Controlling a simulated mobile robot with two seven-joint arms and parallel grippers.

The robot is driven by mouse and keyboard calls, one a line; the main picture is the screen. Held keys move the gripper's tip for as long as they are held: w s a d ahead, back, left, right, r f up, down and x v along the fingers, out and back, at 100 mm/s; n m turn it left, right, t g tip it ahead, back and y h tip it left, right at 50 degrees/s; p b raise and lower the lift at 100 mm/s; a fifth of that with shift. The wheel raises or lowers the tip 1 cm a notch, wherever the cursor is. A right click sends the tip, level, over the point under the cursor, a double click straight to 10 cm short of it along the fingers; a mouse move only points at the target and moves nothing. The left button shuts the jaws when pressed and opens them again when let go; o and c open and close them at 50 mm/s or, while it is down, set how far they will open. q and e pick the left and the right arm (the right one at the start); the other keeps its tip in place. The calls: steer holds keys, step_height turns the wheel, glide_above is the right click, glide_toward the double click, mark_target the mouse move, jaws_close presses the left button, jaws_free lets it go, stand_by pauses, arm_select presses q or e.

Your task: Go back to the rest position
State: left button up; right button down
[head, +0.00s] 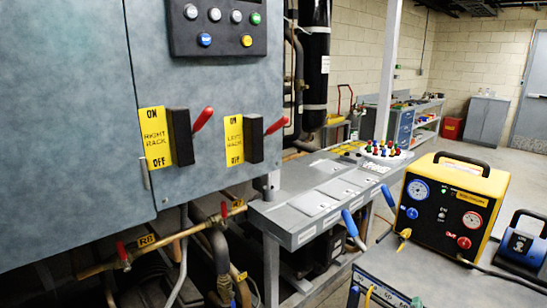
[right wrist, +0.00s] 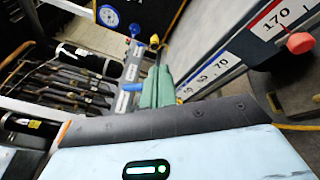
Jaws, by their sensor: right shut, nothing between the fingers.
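In the right wrist view my right gripper (right wrist: 157,90) shows as two green fingers side by side, shut with nothing between them. A blue handle (right wrist: 132,87) shows just left of the fingers; I cannot tell whether they touch. In the head view only a small green bit that looks like my right gripper (head: 416,302) shows at the bottom edge, below the yellow machine. The rest of it is out of the picture. My left gripper is in neither view.
A grey cabinet (head: 65,100) with two red-handled switches (head: 203,119) fills the left. A grey ledge (head: 300,205) with blue levers (head: 350,222) runs beside it. A yellow gauge machine (head: 455,205) and a blue-black unit (head: 522,245) stand at right. Open floor lies behind.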

steer(key=s+a+f+m+g+y, duration=0.2)
steer(key=s+a+f+m+y, duration=0.25)
steer(key=s+f, duration=0.7)
steer(key=s+a+f+m+g+y, duration=0.1)
steer(key=s+a+f+m+y, duration=0.1)
steer(key=s, duration=0.7)
steer(key=s+a+f+m+g+y, duration=0.1)
steer(key=s+a+f+m+y, duration=0.1)
steer(key=s+a+m, duration=0.3)
steer(key=s+a+f+m+g+y+p, duration=0.1)
steer(key=s+m, duration=0.5)
steer(key=s, duration=0.7)
step_height(320, 180, down, 2)
steer(key=a+g+y, duration=0.1)
steer(key=a, duration=0.1)
steer(key=shift+a+f, duration=0.2)
steer(key=shift+a, duration=0.1)
